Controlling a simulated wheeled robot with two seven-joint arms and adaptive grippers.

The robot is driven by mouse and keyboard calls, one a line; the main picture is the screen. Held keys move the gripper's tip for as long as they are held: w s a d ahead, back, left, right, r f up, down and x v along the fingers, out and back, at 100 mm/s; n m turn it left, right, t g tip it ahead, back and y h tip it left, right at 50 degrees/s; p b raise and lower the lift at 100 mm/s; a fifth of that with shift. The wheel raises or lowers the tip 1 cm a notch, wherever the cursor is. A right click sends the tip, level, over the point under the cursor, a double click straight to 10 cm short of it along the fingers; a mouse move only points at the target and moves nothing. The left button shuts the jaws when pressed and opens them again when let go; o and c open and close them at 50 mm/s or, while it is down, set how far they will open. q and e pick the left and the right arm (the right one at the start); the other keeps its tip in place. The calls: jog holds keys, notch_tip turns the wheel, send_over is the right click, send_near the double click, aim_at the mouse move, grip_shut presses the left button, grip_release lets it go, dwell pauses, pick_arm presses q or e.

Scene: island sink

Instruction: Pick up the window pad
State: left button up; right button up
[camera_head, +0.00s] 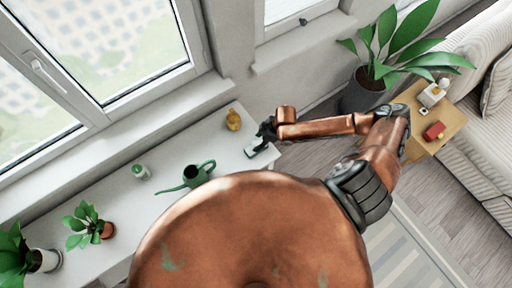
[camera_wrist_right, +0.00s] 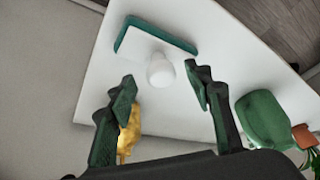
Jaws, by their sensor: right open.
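The window pad (camera_wrist_right: 140,42) is a flat white block with a dark green edge and a rounded white knob. It lies on the white counter near its end. In the head view the pad (camera_head: 258,153) is partly covered by my right gripper (camera_head: 266,133). In the right wrist view my right gripper (camera_wrist_right: 160,82) is open, with its two dark fingers apart. The knob appears just beyond and between the fingertips. I cannot tell whether the fingers touch it. My left gripper is not in view.
A yellow object (camera_head: 233,120) stands near the window side, close to my gripper. A green watering can (camera_head: 195,175), a small green-and-white container (camera_head: 140,172) and potted plants (camera_head: 84,225) stand further left on the counter (camera_head: 118,195). A large potted plant (camera_head: 395,50) stands on the floor.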

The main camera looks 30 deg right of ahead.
aim_at(257, 143)
jog(key=shift+x, duration=1.55)
jog(key=shift+r, duration=0.1)
jog(key=shift+c, duration=0.3)
grip_shut()
jog(key=shift+r, duration=0.55)
jog(key=s+r, duration=1.2)
jog(key=s, duration=0.2)
jog(key=shift+d+b, duration=0.45)
jog(key=shift+d, duration=0.05)
